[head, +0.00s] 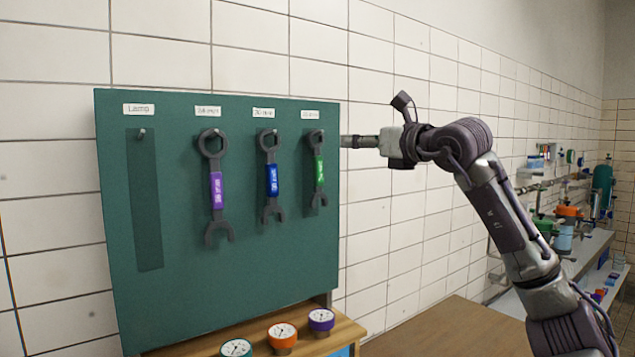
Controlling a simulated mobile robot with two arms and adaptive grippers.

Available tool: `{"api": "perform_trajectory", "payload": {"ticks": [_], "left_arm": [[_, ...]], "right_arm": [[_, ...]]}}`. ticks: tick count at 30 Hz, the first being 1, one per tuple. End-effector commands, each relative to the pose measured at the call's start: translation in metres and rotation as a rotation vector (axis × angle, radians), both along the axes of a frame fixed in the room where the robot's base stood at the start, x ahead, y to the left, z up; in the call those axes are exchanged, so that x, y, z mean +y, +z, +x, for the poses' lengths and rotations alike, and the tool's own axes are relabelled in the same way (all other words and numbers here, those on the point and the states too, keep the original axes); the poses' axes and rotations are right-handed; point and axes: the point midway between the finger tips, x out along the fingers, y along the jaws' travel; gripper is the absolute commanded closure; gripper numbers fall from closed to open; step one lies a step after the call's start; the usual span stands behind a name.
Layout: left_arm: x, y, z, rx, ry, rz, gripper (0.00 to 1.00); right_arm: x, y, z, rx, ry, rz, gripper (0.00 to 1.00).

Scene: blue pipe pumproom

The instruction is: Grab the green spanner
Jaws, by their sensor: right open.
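The green spanner (318,170) hangs from a hook near the right edge of a dark green tool board (270,260). It is dark grey with a green band round its handle, ring end up and open jaw down. My right gripper (350,141) is at the right edge of the board, pointing left, level with the spanner's upper part. It is open and apart from the spanner in the picture; its fingers are small and seen from the side. My left gripper is not in view.
A blue spanner (270,180) and a purple spanner (216,190) hang further left. An empty hook (142,134) is at the far left. Several gauges, one orange (282,334), stand on a wooden surface below. A tiled wall is behind, and cluttered shelves are at right.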

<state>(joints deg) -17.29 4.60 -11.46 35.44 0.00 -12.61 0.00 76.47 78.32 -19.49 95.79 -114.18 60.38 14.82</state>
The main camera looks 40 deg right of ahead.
Motion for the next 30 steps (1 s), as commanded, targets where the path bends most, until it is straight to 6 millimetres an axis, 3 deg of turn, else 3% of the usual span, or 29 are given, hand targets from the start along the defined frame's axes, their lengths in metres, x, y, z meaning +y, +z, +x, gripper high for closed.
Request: {"api": "perform_trajectory", "payload": {"ticks": [1, 14, 19, 30], "left_arm": [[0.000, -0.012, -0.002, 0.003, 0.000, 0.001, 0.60], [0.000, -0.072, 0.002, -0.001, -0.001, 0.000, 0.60], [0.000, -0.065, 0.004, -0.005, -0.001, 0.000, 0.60], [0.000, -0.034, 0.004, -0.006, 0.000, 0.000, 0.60]], "right_arm": [[0.000, -0.012, 0.000, 0.000, 0.000, 0.000, 0.46], [0.000, -0.072, 0.000, 0.000, 0.000, 0.000, 0.46], [-0.001, -0.071, 0.013, 0.001, 0.002, 0.001, 0.46], [-0.008, -0.069, 0.079, 0.002, 0.002, 0.002, 0.46]]}}
